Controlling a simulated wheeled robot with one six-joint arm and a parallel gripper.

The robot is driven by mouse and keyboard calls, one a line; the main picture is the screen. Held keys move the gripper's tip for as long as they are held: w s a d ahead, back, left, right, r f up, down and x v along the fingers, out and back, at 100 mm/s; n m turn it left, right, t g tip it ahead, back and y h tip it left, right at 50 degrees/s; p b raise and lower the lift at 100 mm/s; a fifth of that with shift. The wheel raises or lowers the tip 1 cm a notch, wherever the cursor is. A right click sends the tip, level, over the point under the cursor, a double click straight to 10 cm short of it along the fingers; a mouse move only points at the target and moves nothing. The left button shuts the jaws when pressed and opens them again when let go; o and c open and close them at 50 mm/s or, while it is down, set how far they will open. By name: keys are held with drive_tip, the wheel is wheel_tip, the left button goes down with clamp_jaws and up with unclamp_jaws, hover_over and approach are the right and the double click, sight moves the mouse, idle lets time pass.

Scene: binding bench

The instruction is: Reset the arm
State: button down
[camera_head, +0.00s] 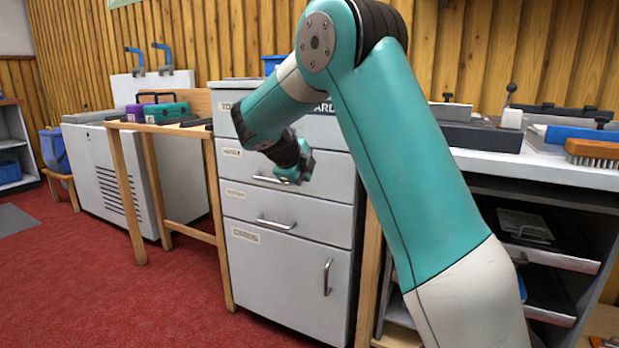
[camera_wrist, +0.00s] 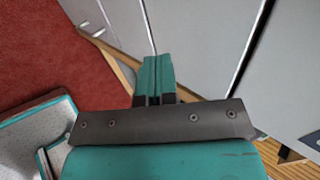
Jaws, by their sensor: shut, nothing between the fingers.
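My teal arm reaches up and across the head view, bent at the elbow, with its forearm pointing down to the left. My gripper (camera_head: 300,172) hangs in front of the grey drawer cabinet (camera_head: 283,253), near its upper drawers. In the wrist view my gripper (camera_wrist: 153,75) has its two teal fingers together, with nothing between them. The cabinet fronts and a wooden leg show beyond the fingers. I cannot tell the exact gap between my gripper and the cabinet.
A wooden table (camera_head: 130,172) at the left holds a teal case (camera_head: 166,111) and a purple case (camera_head: 134,113). At the right, a bench holds a brush (camera_head: 594,152) and dark blocks, above open shelves. The red carpet (camera_head: 90,290) at the front left is clear.

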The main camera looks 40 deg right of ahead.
drive_tip(key=p+v, duration=0.2)
drive_tip(key=v, duration=0.7)
drive_tip(key=shift+r, duration=0.15)
drive_tip(key=s+a+f+n+y, duration=0.2)
drive_tip(key=s+a+n+y, duration=0.25)
drive_tip(key=a+n, duration=0.55)
drive_tip(key=s+a+f+n+y, duration=0.2)
drive_tip(key=s+a+n+y, duration=0.3)
drive_tip(key=a+n, duration=0.55)
drive_tip(key=s+a+f+n+g+y, duration=0.1)
drive_tip(key=s+a+n+y, duration=0.1)
drive_tip(key=s+a+n, duration=0.5)
drive_tip(key=s+a+f+n+g+y, duration=0.1)
drive_tip(key=s+a+n+g, duration=0.1)
drive_tip(key=s+n, duration=0.9)
wheel_tip(320, 180, up, 37)
drive_tip(key=s+p, duration=0.1)
drive_tip(key=p, duration=3.6)
drive_tip(key=shift+a+r+n, duration=0.2)
drive_tip(key=shift+a+n, duration=0.05)
drive_tip(key=shift+n, duration=0.1)
